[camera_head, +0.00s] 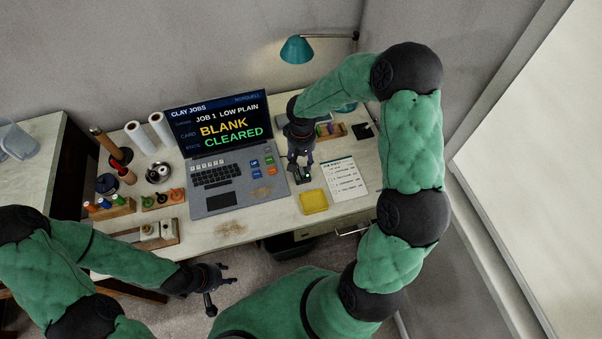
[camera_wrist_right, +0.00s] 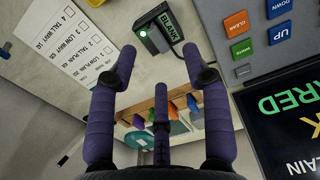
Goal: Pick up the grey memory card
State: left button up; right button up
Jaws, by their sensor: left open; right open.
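In the head view the reader (camera_head: 303,175) lies right of the laptop and the card is too small to make out. My right gripper (camera_wrist_right: 160,60) is open and empty, its fingers pointing towards the card, apart from it. It also shows in the head view (camera_head: 300,160). My left gripper (camera_head: 220,286) is open and empty, in front of the desk edge.
The laptop (camera_head: 225,188) reads "JOB 1 LOW PLAIN", "BLANK", "CLEARED". A rack of coloured items (camera_head: 331,131) stands behind. Tool racks (camera_head: 110,207) and rolls fill the left.

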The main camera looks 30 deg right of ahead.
aim_at(303, 170)
jog(key=f+b, duration=0.1)
jog(key=f, duration=0.2)
jog(key=f+b, duration=0.1)
jog(key=f, duration=0.1)
jog(key=shift+s+d+f, duration=0.15)
jog(key=shift+d+f, duration=0.05)
jog(key=shift+f, duration=0.2)
jog(key=c, duration=0.9)
